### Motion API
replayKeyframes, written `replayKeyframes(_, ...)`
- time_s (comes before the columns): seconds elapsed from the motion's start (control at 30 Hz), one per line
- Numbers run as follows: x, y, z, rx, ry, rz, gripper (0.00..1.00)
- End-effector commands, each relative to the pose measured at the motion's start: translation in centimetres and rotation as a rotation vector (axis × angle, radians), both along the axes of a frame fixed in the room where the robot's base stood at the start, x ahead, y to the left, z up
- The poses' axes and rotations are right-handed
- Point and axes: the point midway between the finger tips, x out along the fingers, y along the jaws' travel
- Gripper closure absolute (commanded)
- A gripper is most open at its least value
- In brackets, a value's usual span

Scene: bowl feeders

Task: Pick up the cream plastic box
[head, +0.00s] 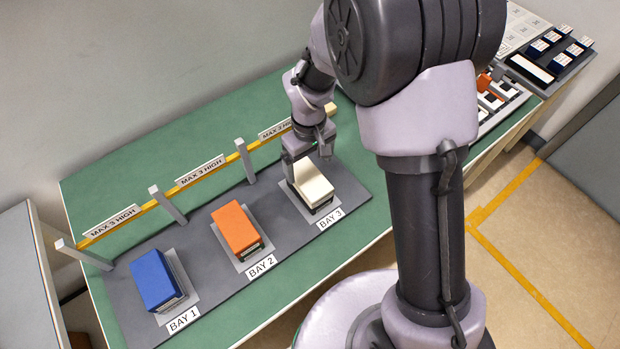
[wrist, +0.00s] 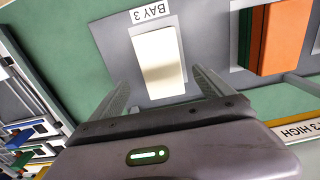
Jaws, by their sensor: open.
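The cream plastic box (head: 316,184) sits on the grey pad of Bay 3, at the right end of the row of bays. In the wrist view the cream box (wrist: 162,62) lies ahead, lined up between my two fingers. My gripper (head: 307,166) is over the box's far end in the head view, pointing down. In the wrist view my gripper (wrist: 160,78) is open, with one finger to each side of the box and nothing clamped. I cannot tell how far the fingertips are above the box.
An orange box (head: 236,229) sits in Bay 2 and a blue box (head: 158,280) in Bay 1. A yellow rail (head: 218,168) on grey posts with height signs runs behind the bays. Green table (head: 110,180) is clear behind the rail. Trays with small items (head: 548,62) stand at the upper right.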

Motion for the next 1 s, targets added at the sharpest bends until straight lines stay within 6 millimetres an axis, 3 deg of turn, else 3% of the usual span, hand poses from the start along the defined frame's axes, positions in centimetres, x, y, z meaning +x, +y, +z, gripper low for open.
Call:
replayKeyframes(0.23,-0.2,0.0,-2.8,0.000,0.000,-0.001,0.09)
replayKeyframes(0.43,-0.5,0.1,-6.6,0.000,0.000,-0.001,0.09)
replayKeyframes(0.63,-0.5,0.1,-6.6,0.001,-0.002,-0.002,0.09)
replayKeyframes(1.0,-0.5,0.1,-6.6,0.001,-0.001,-0.002,0.80)
